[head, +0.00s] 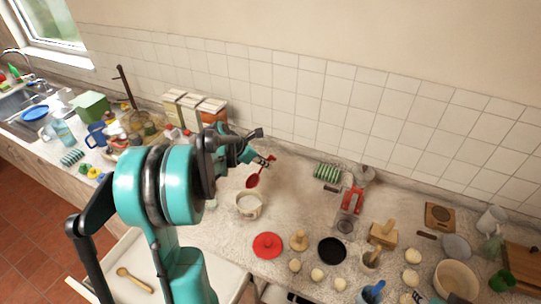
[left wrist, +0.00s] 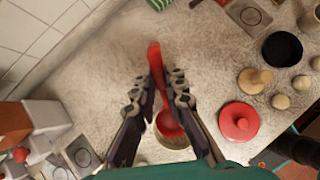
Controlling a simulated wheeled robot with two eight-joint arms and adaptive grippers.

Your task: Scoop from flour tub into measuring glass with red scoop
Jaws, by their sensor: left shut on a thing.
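My left gripper (head: 264,161) is shut on the handle of the red scoop (head: 253,181). The scoop hangs with its bowl pointing down, above and slightly beyond a round pale tub (head: 249,206) that looks like the flour tub. In the left wrist view the scoop's handle (left wrist: 155,57) runs between the fingers (left wrist: 160,82), and its bowl overlaps the tub (left wrist: 176,142). Whether the scoop holds flour cannot be told. The measuring glass cannot be made out with certainty; my left arm covers part of the counter. My right gripper is not in view.
A red lid (head: 268,246), a wooden stamp (head: 299,240) and a black round dish (head: 332,250) lie right of the tub. Boxes (head: 195,108) stand at the wall. The counter right behind the tub is clear.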

